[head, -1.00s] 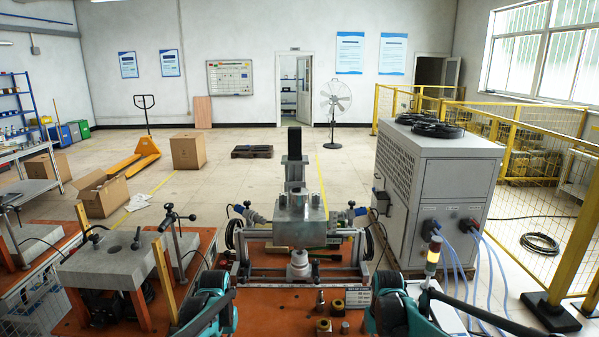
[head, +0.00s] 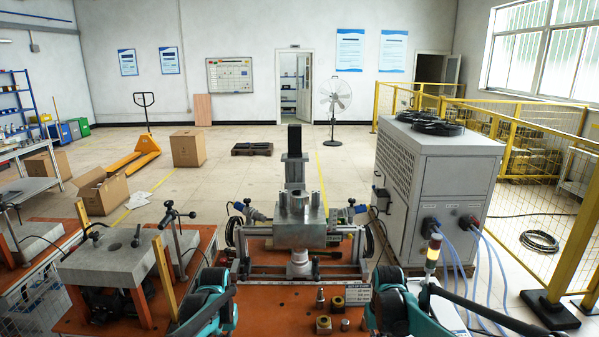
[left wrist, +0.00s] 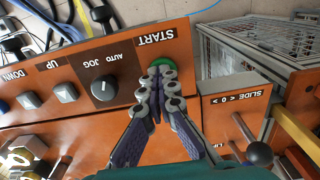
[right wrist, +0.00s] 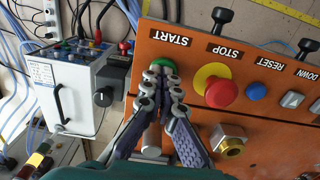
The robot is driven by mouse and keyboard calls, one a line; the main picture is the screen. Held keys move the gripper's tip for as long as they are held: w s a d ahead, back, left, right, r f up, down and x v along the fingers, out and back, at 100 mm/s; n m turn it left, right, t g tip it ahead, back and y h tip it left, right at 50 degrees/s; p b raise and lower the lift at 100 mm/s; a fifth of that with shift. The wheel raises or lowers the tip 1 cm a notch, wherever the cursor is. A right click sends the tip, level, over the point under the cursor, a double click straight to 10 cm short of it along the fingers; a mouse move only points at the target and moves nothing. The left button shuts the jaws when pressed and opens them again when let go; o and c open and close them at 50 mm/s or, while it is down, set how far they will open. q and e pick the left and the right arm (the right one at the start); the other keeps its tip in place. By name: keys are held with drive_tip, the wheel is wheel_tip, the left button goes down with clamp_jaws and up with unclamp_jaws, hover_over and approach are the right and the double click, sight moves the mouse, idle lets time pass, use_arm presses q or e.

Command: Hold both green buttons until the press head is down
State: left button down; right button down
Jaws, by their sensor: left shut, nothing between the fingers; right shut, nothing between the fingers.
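In the left wrist view my left gripper (left wrist: 158,84) is shut and empty, its tips at the green button (left wrist: 160,63) under a START label. In the right wrist view my right gripper (right wrist: 162,78) is shut and empty, its tips at the other green button (right wrist: 167,63), also by a START label. The fingertips cover part of each button; how far each is pushed in cannot be told. In the head view the press head (head: 299,233) is a grey metal block right above a pale round part (head: 299,260), with hardly any gap visible.
A red stop button (right wrist: 221,93) and blue reset button (right wrist: 256,91) lie right of the right gripper's button. A black knob (left wrist: 103,88) is beside the left one. Loose metal parts (head: 323,325) stand on the orange bench. A grey cabinet (head: 437,195) stands at right.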

drive_tip(key=shift+r, duration=1.25)
use_arm(q)
drive_tip(key=shift+r, duration=1.5)
drive_tip(key=shift+r, duration=0.15)
use_arm(e)
drive_tip(key=shift+r, duration=0.1)
